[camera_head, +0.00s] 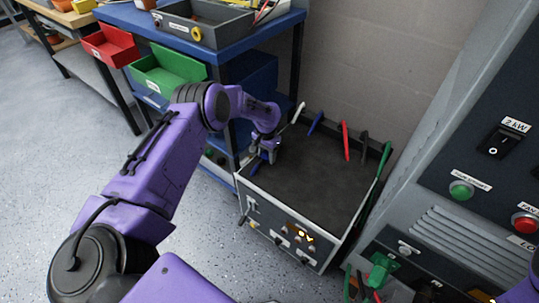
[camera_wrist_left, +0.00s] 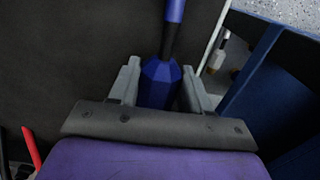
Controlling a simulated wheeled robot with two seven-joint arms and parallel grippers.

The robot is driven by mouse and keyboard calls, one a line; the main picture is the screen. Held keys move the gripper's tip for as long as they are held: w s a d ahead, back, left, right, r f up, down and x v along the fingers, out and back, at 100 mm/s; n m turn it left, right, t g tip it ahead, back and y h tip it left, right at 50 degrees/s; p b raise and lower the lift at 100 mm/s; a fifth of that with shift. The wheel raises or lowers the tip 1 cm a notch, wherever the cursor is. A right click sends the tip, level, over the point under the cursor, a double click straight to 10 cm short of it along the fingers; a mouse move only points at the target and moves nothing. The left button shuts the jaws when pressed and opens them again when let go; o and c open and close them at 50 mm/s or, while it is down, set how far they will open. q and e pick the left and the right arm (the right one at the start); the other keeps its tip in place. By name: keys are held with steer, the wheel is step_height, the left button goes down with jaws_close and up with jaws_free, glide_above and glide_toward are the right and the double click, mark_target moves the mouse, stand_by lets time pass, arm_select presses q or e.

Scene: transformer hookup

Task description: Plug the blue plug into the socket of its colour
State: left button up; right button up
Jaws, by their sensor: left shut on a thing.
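My left gripper (camera_head: 265,150) is at the left rim of the dark-topped transformer box (camera_head: 310,180). In the left wrist view its two grey fingers (camera_wrist_left: 160,90) are shut on the blue plug (camera_wrist_left: 161,84), one finger on each side. The plug's blue cable (camera_wrist_left: 174,12) runs away from it toward the top of that view. In the head view a bit of blue shows just under the gripper, and a blue cable (camera_head: 316,122) stands at the box's back edge. I cannot make out a blue socket. My right gripper is not in view.
White (camera_head: 299,112), red (camera_head: 345,140), grey and green (camera_head: 384,160) cables rise along the box's back and right edges. A green plug (camera_head: 380,268) is at the grey cabinet's (camera_head: 440,130) lower front. A blue workbench (camera_head: 240,40) with bins stands close on the left.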

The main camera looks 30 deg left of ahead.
mark_target(267, 153)
arm_select(q)
steer(key=shift+r+p, duration=2.2)
steer(key=shift+r, duration=0.9)
steer(key=shift+c, duration=1.2)
steer(key=shift+f, duration=0.1)
